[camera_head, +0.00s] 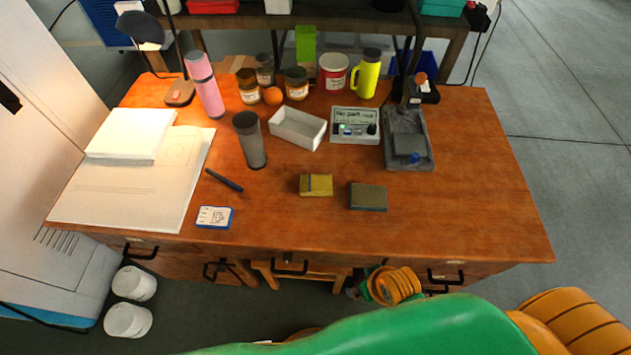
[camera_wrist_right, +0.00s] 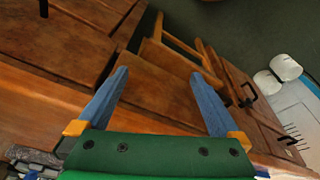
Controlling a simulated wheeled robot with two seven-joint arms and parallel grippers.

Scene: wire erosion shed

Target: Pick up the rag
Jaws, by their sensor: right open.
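My left gripper is in neither view.
Left of the rag are a dark pen (camera_head: 224,180), a blue-edged card (camera_head: 215,217) and a grey tumbler (camera_head: 250,140). Behind are a white tray (camera_head: 297,128), a control box (camera_head: 355,125) and a grey stand (camera_head: 408,140). The desk's right end is clear.

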